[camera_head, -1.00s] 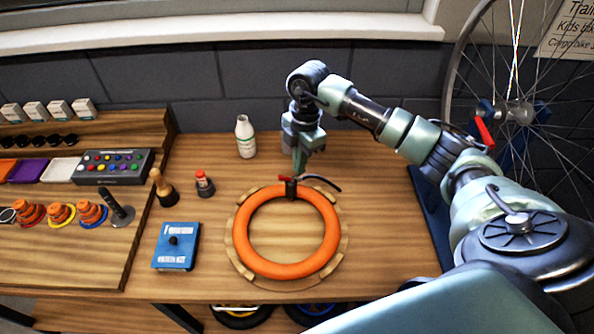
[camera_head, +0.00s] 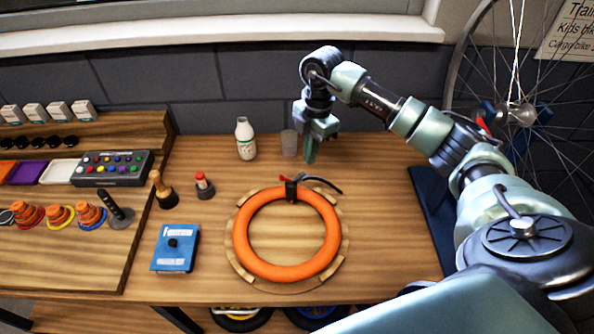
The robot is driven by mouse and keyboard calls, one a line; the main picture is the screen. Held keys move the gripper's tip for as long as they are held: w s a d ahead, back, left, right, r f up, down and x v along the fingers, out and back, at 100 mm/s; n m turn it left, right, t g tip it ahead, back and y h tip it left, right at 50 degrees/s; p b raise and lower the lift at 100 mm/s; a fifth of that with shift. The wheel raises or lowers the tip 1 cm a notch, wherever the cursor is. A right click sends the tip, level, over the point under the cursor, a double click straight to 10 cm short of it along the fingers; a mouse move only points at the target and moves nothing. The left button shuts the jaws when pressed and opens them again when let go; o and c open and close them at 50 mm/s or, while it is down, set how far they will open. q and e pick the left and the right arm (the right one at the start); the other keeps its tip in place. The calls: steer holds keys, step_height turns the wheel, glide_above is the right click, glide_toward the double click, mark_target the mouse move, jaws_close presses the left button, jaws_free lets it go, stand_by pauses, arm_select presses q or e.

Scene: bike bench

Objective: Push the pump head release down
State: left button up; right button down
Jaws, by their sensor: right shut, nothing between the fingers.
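The pump head (camera_head: 291,189) is a small black piece at the back of the orange tyre (camera_head: 250,255), with a black hose (camera_head: 326,184) leading off to the right. Its red release lever (camera_head: 283,178) points left and looks roughly level. The tyre lies flat on a round wooden holder (camera_head: 233,256). My right gripper (camera_head: 310,160) is shut and empty, pointing down behind the pump head and a little to its right, apart from it. My left gripper is not in view.
A white bottle (camera_head: 245,140) and a clear cup (camera_head: 289,143) stand behind the tyre, the cup close to my right gripper. A red-capped bottle (camera_head: 204,187) and a blue box (camera_head: 176,248) are to the left. The bench right of the tyre is clear.

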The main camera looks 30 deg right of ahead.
steer(key=r, duration=0.2)
steer(key=r+b, duration=0.1)
steer(key=r, duration=0.3)
steer(key=shift+d, duration=0.35)
steer(key=shift+f, duration=0.15)
